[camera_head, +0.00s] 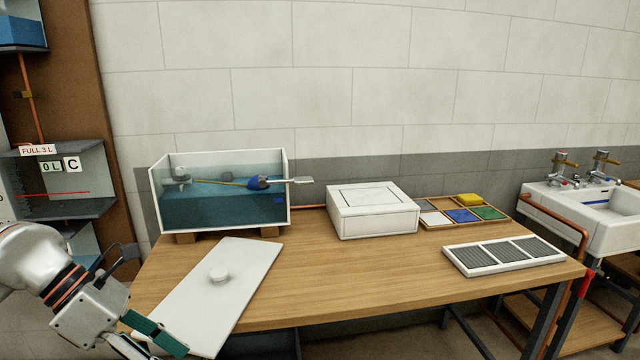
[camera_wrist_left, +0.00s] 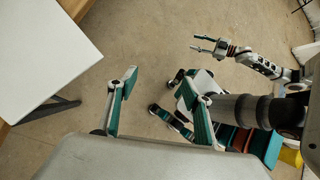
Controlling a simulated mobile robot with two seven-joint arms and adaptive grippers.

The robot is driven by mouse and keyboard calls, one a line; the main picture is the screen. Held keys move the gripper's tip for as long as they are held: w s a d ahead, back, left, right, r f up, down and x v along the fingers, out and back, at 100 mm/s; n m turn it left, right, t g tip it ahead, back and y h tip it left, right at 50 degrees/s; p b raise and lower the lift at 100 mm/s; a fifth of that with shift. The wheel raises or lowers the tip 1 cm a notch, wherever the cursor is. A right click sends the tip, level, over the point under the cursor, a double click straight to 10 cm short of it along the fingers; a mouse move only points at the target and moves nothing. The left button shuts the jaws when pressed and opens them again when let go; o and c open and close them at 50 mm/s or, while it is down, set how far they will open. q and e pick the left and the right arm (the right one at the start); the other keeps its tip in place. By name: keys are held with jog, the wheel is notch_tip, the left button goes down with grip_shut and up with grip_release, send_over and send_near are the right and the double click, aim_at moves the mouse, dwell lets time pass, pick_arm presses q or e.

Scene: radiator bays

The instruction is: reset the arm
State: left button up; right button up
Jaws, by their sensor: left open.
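My left gripper (camera_head: 150,305) is at the lower left in the head view, beside the white lid (camera_head: 195,310) on the near left of the bench. It is open and empty, and its spread fingers also show in the left wrist view (camera_wrist_left: 160,78). My right gripper (camera_wrist_left: 196,43) shows at the top of the left wrist view, held over the floor, its fingers apart and nothing between them. A pale flat piece sticks out past the tank's right wall.
On the wooden bench (camera_head: 370,280) stand a white box (camera_head: 372,222), a tray of coloured pads (camera_head: 430,228) and a grey slatted grille (camera_head: 503,255). A sink (camera_head: 600,215) is at right, shelves (camera_head: 75,208) at left. The middle of the bench is clear.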

pick_arm(q)
jog(key=d+r+n+t+h+p, duration=0.1)
jog(key=d+r+n+t+h, duration=0.1)
jog(key=d+n+h, duration=0.5)
jog(key=d+r+n+t+h+p, duration=0.1)
jog(key=d+r+n+h+p, duration=0.2)
jog(key=d, duration=0.5)
jog(key=w+a+f+n+t+y+p, duration=0.1)
jog(key=a+f+n+t+y, duration=0.4)
jog(key=f+n, duration=0.65)
jog(key=a+f+n+t+y, duration=0.3)
jog(key=f+n+t+y, duration=0.5)
jog(key=n, duration=0.6)
jog(key=s+a+f+n+g+y, duration=0.2)
jog(key=s+f+n+g, duration=0.4)
jog(key=s+f, duration=0.7)
notch_tip(320, 180, down, 4)
jog(key=shift+s+f+n+g+p, duration=0.1)
jog(key=shift+s+n+g+p, duration=0.3)
jog(key=shift+n, duration=0.35)
pick_arm(e)
jog(key=r, duration=0.2)
jog(key=s+a+r, duration=0.1)
jog(key=shift+s+a+r, duration=0.15)
jog(key=shift+a+r, duration=0.05)
jog(key=shift+r, duration=0.15)
pick_arm(q)
jog(key=shift+w, duration=0.1)
pick_arm(e)
jog(key=shift+r, duration=0.3)
